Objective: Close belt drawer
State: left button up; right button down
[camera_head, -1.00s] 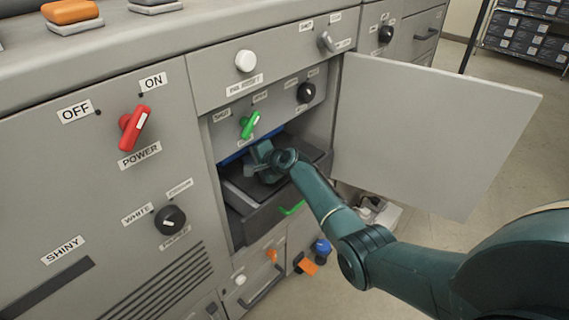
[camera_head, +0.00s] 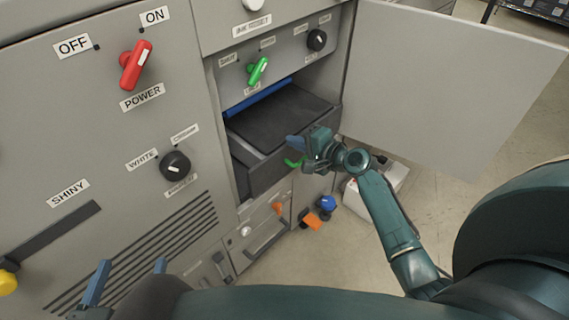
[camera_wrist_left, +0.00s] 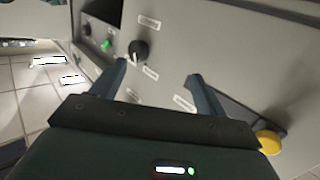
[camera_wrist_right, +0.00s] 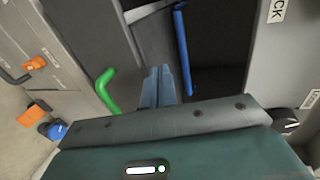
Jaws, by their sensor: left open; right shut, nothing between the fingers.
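The belt drawer (camera_head: 262,178) is a dark drawer with a green handle (camera_head: 292,163), pulled part way out of its bay in the grey machine. In the right wrist view, the green handle (camera_wrist_right: 105,90) is left of my right fingertips. My right gripper (camera_head: 294,143) is shut and empty at the drawer's front right, close above the handle. I cannot tell whether it touches the drawer. It also shows in the right wrist view (camera_wrist_right: 160,75). My left gripper (camera_head: 130,268) is open and empty before the machine's lower left panel, far from the drawer.
An open cabinet door (camera_head: 440,85) stands right of the bay. A green knob (camera_head: 258,70) and a black knob (camera_head: 317,40) sit above the drawer. A blue bar (camera_head: 258,98) crosses the bay behind it. A white box (camera_head: 375,190) stands on the floor.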

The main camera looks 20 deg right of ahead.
jog(key=s+d+f+t+y+b, duration=0.1)
jog(key=s+f+t+b, duration=0.1)
jog(key=s+b, duration=0.35)
jog(key=s+d+f+t+b, duration=0.1)
jog(key=s+f+b, duration=0.1)
jog(key=s+b, duration=0.4)
jog(key=p, duration=0.1)
send_near(261, 140)
jog(key=shift+a+f, duration=0.2)
jog(key=shift+f, duration=0.1)
pick_arm(q)
jog(key=d+f+m+t+h, duration=0.2)
jog(key=d+f+m+h, duration=0.1)
jog(key=f, duration=0.2)
jog(key=shift+w+d, duration=0.3)
jog(key=shift+w, duration=0.1)
pick_arm(e)
jog(key=b+x, duration=0.1)
jog(key=x, duration=0.8)
jog(key=shift+w+a+r+b, duration=0.1)
jog(key=shift+w+b, duration=0.2)
jog(key=shift+w, duration=0.05)
jog(key=shift+r, duration=0.2)
pick_arm(q)
jog(key=shift+d+r+m+t+h, duration=0.15)
jog(key=shift+r+m+t+h, duration=0.3)
jog(key=shift+r+h, duration=0.35)
